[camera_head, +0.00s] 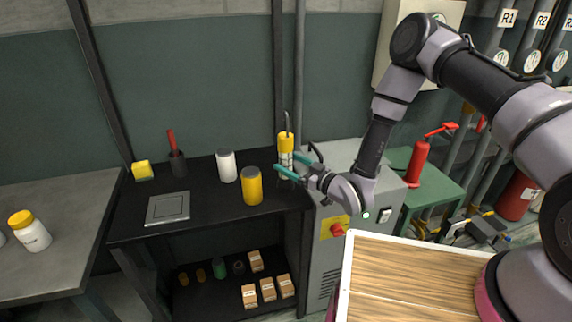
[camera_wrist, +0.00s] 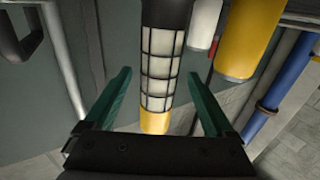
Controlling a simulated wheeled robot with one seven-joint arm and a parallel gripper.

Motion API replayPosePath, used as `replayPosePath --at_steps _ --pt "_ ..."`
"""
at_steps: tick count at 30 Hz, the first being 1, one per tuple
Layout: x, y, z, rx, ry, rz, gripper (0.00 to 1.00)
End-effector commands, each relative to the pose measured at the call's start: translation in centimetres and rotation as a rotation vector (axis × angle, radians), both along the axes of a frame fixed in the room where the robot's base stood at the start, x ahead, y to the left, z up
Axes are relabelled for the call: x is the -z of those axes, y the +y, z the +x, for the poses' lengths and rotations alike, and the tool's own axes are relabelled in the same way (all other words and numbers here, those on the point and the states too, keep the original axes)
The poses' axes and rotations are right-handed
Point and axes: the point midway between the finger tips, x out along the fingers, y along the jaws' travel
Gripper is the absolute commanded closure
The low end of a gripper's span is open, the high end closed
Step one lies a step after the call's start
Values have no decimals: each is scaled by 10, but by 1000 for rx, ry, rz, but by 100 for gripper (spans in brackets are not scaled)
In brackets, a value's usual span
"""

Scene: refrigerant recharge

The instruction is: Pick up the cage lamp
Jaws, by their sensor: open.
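The cage lamp (camera_head: 285,143) stands upright on the black bench, with a yellow cap, a hook on top and a white caged body. In the wrist view the lamp (camera_wrist: 162,58) appears upside down, its yellow end low in the picture. My gripper (camera_head: 291,165) is open at the lamp, coming from the right. In the wrist view its two teal fingers lie on either side of the lamp, with gaps between. Whether the lamp is fully between the fingertips in depth I cannot tell. The fingers partly hide the lamp's lower part in the head view.
On the black bench (camera_head: 213,204), a yellow can (camera_head: 252,187) and a white can (camera_head: 226,166) stand left of the lamp. A dark cup (camera_head: 177,163) with a red handle and a yellow block (camera_head: 142,171) are farther left. A grey cabinet (camera_head: 345,235) stands right of the bench.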

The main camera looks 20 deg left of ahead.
Motion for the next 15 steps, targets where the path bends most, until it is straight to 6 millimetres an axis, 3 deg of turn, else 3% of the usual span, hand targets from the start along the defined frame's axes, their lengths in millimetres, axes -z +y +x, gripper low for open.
replayPosePath --at_steps 9,15 --pt "-2 38 21 -1 -2 0 11" --pt "-2 45 25 1 0 0 11"
